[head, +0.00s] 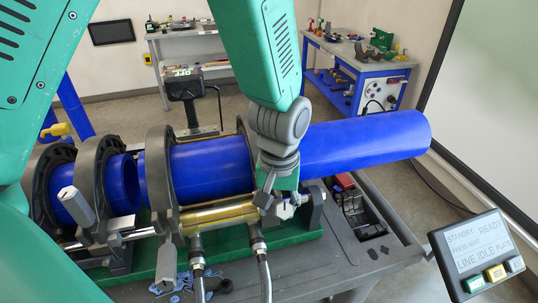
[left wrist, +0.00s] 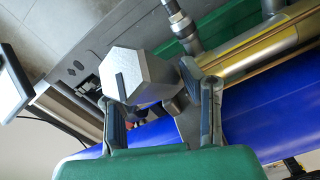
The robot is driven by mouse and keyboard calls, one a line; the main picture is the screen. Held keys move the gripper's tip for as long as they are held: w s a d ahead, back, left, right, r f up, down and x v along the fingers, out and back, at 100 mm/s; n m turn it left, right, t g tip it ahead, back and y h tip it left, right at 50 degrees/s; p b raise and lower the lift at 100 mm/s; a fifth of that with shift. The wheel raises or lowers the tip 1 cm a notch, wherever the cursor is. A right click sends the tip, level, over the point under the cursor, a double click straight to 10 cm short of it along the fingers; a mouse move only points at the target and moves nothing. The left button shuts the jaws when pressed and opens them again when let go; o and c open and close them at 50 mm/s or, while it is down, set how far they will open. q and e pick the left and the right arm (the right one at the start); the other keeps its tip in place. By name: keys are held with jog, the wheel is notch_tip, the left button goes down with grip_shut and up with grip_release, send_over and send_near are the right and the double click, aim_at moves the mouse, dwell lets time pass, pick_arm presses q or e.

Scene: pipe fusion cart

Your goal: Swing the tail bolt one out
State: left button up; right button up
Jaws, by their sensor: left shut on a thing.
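The tail bolt (head: 285,210) has a grey hexagonal head and sits by the right-hand clamp of the pipe machine, partly hidden by my gripper. Its head (left wrist: 142,76) shows large in the left wrist view. My left gripper (head: 277,196) comes down from above and is shut on this bolt. In the left wrist view my two fingers (left wrist: 160,105) stand on either side of the bolt just below its head. Whether the bolt is tilted is hard to tell. My right gripper is not in view.
Blue pipe (head: 365,140) runs through the dark ring clamps (head: 160,180) and sticks out to the right. Other grey bolt heads (head: 166,266) stand at the left clamps. Hoses (head: 264,275) hang in front. A control panel (head: 475,255) stands at lower right.

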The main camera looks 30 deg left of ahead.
pick_arm(q)
jog(key=shift+d+f, duration=0.15)
jog(key=shift+d, duration=0.1)
jog(key=shift+o, duration=0.2)
jog(key=shift+s+d+f, duration=0.35)
jog(key=shift+d+f, duration=0.05)
jog(key=shift+f, duration=0.25)
jog(key=shift+s+d+f+b, duration=0.15)
jog(key=shift+d+f+b, duration=0.1)
jog(key=shift+f, duration=0.2)
jog(key=shift+s+d+f+b, duration=0.15)
jog(key=shift+f+b, duration=0.1)
jog(key=shift+f, duration=0.15)
jog(key=shift+o, duration=0.2)
jog(key=shift+s+d+f, duration=0.15)
jog(key=shift+f, duration=0.5)
jog(key=o, duration=1.7)
jog(key=shift+d, duration=0.15)
jog(key=shift+r, duration=0.15)
